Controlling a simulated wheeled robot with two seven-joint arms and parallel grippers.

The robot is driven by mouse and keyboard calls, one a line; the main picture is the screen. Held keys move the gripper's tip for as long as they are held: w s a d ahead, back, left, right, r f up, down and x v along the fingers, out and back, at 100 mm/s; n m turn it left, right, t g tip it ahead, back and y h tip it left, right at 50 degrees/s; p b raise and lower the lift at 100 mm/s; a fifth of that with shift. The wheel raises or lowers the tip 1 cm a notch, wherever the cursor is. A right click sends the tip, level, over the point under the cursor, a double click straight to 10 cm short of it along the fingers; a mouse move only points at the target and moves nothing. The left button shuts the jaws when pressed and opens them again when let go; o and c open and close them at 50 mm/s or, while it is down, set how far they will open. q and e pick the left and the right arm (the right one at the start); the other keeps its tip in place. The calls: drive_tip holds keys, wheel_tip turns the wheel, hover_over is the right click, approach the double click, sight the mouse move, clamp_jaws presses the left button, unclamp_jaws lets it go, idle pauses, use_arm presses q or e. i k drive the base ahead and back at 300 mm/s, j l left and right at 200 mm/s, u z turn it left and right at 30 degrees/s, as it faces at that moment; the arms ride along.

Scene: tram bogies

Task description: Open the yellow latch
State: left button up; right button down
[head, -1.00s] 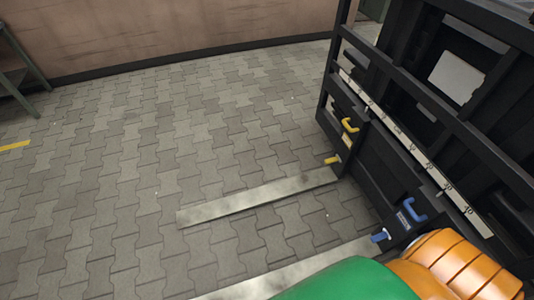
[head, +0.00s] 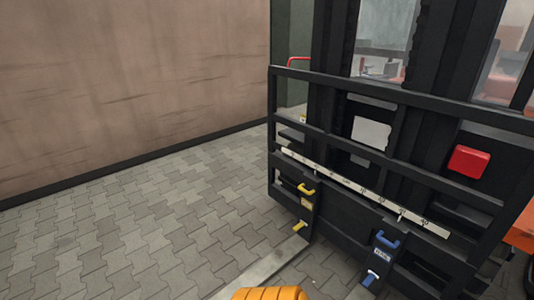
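The yellow latch (head: 307,189) is a small bent yellow handle on the lower left of a black forklift carriage (head: 344,219). A yellow label sits just below it, and a small yellow tab (head: 299,226) shows lower, at the heel of a fork. A matching blue latch (head: 387,240) is to its right, with a blue tab (head: 371,278) below it. Neither gripper is in view. An orange rounded part at the bottom edge appears to be part of my arm.
A flat metal fork (head: 262,268) extends from the carriage low over the paving. A white ruler strip (head: 360,190) crosses the carriage. A red box (head: 469,161) is at right. A brown wall (head: 130,90) stands behind; the paving at left is clear.

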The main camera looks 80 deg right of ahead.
sight(302, 224)
drive_tip(key=i+j+u, duration=0.4)
drive_tip(key=i+u, duration=0.15)
drive_tip(key=i, duration=0.15)
drive_tip(key=i+l+z, duration=0.1)
drive_tip(key=i+z, duration=0.7)
drive_tip(key=i+j+z, duration=0.25)
drive_tip(key=i+z, duration=0.15)
drive_tip(key=i+l+z, duration=0.2)
drive_tip(key=i+z, duration=0.75)
drive_tip(key=i, duration=0.3)
drive_tip(key=i+l+z, duration=0.7)
drive_tip(key=z, duration=0.2)
drive_tip(key=i+z, duration=0.9)
